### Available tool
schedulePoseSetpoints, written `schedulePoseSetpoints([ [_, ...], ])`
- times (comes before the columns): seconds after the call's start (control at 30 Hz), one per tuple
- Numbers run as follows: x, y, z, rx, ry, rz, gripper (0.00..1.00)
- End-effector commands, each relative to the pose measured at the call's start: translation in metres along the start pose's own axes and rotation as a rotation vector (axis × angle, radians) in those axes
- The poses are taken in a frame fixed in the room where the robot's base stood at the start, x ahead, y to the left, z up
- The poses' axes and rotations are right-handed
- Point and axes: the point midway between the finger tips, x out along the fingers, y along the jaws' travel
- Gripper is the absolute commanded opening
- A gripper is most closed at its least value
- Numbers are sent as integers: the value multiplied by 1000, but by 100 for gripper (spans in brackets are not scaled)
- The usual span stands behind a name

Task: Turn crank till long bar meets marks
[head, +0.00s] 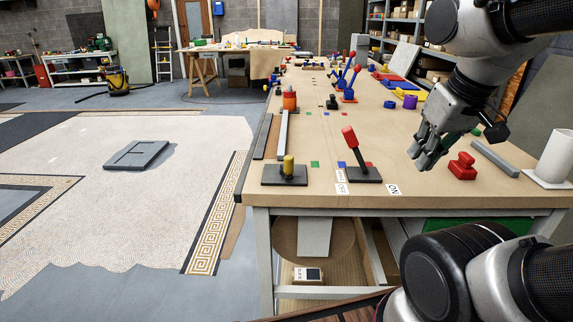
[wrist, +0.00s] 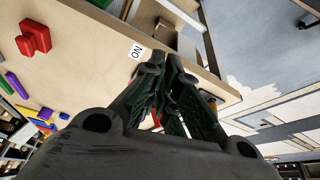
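My gripper (head: 428,158) hangs over the right part of the workbench, left of a red block and away from the levers. In the wrist view its fingers (wrist: 166,68) lie close together, with nothing seen held at the tips. I cannot make out a part that is clearly the crank, and I cannot see the marks. A red-handled lever (head: 352,143) leans on a dark base, and a short yellow knob (head: 288,166) stands on another dark plate. A long grey bar (head: 283,133) lies at the bench's left edge; I cannot tell if it is the task's bar.
The red block (head: 462,167), also in the wrist view (wrist: 34,38), and a grey bar (head: 495,158) lie at the right. An ON card (head: 394,190) lies near the front edge. More coloured levers stand farther back. Mosaic floor (head: 150,200) spreads at left.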

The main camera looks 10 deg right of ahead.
Motion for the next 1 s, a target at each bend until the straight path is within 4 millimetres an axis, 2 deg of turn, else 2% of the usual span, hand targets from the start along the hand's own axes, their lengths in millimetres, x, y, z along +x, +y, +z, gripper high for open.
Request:
schedulePoseSetpoints([
  [0.03, 0, -2, 0, -7, 0, -3, 16],
  [0.2, 23, -24, -10, -106, -102, -35, 44],
  [0.27, 32, -39, -24, -161, -151, -49, 44],
  [0.37, 50, -72, -54, -294, -231, -72, 44],
  [0.5, 74, -124, -94, -599, -311, -117, 44],
  [0.7, 106, -192, -140, -1105, -361, -210, 44],
  [0.8, 109, -207, -159, -1315, -341, -252, 44],
  [0.9, 100, -211, -173, -1482, -302, -280, 44],
  [1.0, 98, -211, -174, -1612, -289, -306, 44],
])
